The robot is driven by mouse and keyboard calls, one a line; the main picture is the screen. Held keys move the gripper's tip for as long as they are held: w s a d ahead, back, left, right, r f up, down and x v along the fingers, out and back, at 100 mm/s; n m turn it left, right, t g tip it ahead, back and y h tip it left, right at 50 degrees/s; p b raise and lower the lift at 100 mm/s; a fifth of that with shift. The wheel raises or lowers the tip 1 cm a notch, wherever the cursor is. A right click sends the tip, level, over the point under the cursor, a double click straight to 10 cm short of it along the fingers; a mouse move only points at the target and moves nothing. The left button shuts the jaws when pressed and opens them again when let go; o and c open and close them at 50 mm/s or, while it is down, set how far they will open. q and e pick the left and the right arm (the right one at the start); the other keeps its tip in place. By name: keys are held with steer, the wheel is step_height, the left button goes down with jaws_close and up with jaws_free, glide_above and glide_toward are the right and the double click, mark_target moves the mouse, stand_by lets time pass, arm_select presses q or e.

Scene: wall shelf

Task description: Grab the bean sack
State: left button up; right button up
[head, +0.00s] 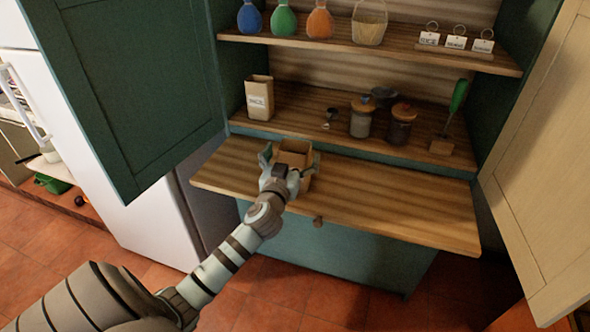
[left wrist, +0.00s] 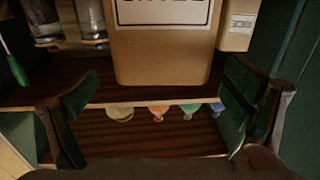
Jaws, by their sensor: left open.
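A tan paper sack (head: 295,148) stands on the pull-out wooden board, partly hidden behind my left gripper (head: 289,163). In the left wrist view the sack (left wrist: 163,58) fills the upper middle, with a large dark-framed label whose text is cut off, so I cannot read whether it says beans. My left gripper (left wrist: 160,88) is open, one finger towards each side of the sack; I cannot tell whether they touch it. A second tan sack (head: 259,100) with a small white label stands on the shelf behind, and also shows in the left wrist view (left wrist: 238,27). My right gripper is not in view.
Two jars (head: 361,118) (head: 401,126) and a green-handled tool (head: 456,102) stand on the shelf behind. Coloured flasks (head: 284,18) and a basket (head: 369,22) stand above. A green door (head: 130,80) flanks the left. The pull-out board (head: 400,205) is clear to the right.

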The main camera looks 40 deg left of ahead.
mark_target(298, 143)
arm_select(q)
steer(key=x, duration=0.3)
steer(key=shift+w+a+f, duration=0.25)
steer(key=shift+w+f, duration=0.05)
steer(key=shift+s+r, duration=0.1)
steer(key=shift+s, duration=0.05)
steer(key=c, duration=2)
